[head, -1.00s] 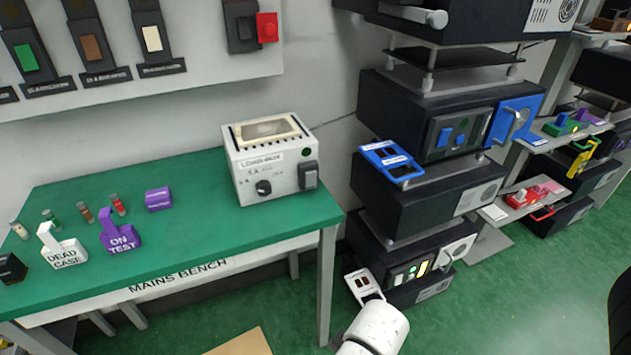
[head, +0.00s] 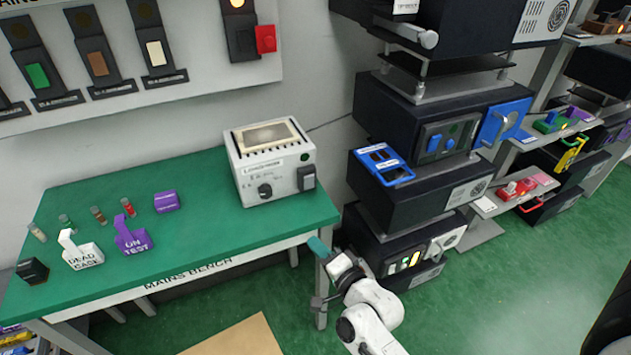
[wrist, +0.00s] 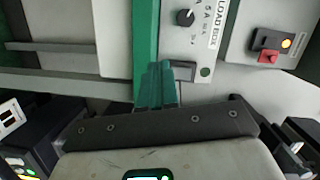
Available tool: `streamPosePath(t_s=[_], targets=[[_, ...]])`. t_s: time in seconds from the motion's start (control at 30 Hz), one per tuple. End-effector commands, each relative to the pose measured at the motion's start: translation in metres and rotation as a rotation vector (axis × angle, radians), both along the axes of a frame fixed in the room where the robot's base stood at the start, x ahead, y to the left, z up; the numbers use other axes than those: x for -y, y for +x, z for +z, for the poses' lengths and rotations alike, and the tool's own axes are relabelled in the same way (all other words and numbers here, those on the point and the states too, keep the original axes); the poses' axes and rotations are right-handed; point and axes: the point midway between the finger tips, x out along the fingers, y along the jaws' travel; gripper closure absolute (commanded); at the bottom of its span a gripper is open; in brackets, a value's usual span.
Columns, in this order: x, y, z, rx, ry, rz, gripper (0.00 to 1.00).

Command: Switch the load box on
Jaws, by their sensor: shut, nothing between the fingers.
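The load box (head: 250,180) is a pale box with a vented top, standing at the right end of the green bench. Its front has a black knob (head: 265,191), a dark switch (head: 307,178) at the right and a small dark green lamp (head: 304,157) above the switch. My gripper (head: 318,245), with teal fingertips, is shut and empty beside the bench's right front corner, below and apart from the box. In the wrist view the fingers (wrist: 160,85) point towards the box front (wrist: 208,40), with the switch (wrist: 184,70) just beyond the tips, partly hidden.
The green bench (head: 210,225) holds an "ON TEST" tag (head: 131,238), a "DEAD CASE" tag (head: 82,255) and several small cylinders. Stacked dark units (head: 400,235) stand close right of my arm. A lit lamp and a red button (head: 265,38) are on the wall panel.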

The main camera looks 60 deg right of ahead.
Motion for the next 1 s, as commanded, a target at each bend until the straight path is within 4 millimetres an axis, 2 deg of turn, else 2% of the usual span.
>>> streamPosePath(t_s=[0.03,0.2,0.43,0.77,0.87,1.0], targets=[[0.011,-0.004,0.010,0.056,0.026,-0.047,1.00],[0.037,-0.019,0.026,0.214,0.089,-0.161,1.00],[0.048,-0.028,0.033,0.290,0.116,-0.212,1.00],[0.048,-0.027,0.033,0.289,0.116,-0.211,1.00],[0.052,-0.022,0.034,0.290,0.114,-0.211,1.00],[0.063,-0.005,0.039,0.292,0.115,-0.211,1.00]])
